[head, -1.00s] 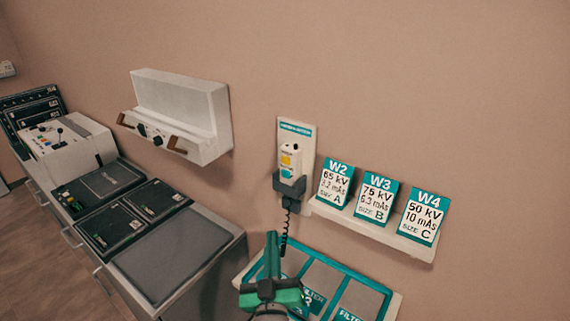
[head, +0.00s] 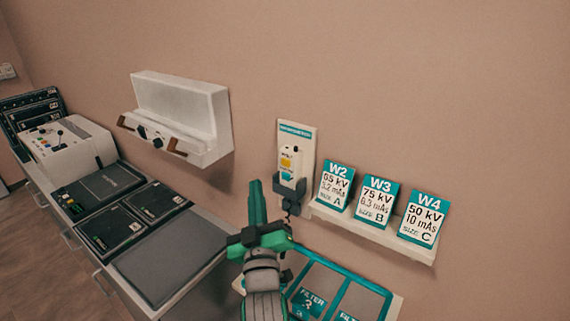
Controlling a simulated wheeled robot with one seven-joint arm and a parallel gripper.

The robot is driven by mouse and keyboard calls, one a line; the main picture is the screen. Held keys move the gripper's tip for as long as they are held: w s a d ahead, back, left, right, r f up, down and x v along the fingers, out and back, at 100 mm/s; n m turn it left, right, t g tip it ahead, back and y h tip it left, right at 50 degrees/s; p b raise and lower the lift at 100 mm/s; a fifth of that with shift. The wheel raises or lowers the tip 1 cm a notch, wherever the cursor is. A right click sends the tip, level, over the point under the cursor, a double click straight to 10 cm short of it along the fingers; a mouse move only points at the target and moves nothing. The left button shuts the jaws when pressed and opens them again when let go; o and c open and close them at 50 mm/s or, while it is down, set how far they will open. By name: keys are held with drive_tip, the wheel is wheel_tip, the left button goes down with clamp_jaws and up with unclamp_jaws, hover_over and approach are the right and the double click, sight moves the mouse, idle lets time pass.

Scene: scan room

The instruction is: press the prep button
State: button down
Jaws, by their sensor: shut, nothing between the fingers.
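A white hand control (head: 298,166) hangs upright in a dark holder (head: 289,189) on a wall plate with a teal header. It has a yellow button (head: 287,162) and a teal button (head: 287,175) below it. Their labels are too small to read, so I cannot tell which is prep. My gripper (head: 257,186) is green and dark, shut and empty, with its fingers pointing up toward the wall. In the picture its tips are left of the holder and slightly below the buttons. It appears apart from the control.
A white shelf (head: 372,231) right of the control carries cards W2, W3 and W4. A teal-edged filter tray (head: 345,268) lies below, partly hidden by my arm. A white wall unit (head: 181,112) hangs to the left, above a counter with dark panels and a control console (head: 66,150).

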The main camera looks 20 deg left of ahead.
approach(286, 162)
drive_tip(key=w+a+r, duration=0.1)
drive_tip(key=w+a, duration=0.3)
drive_tip(key=shift+a+r, duration=0.25)
drive_tip(key=shift+r, duration=0.15)
drive_tip(key=shift+w, duration=0.2)
idle(1.4)
drive_tip(key=shift+s, duration=0.15)
drive_tip(key=shift+d, duration=0.1)
drive_tip(key=shift+w+d, duration=0.2)
drive_tip(key=shift+w, duration=0.3)
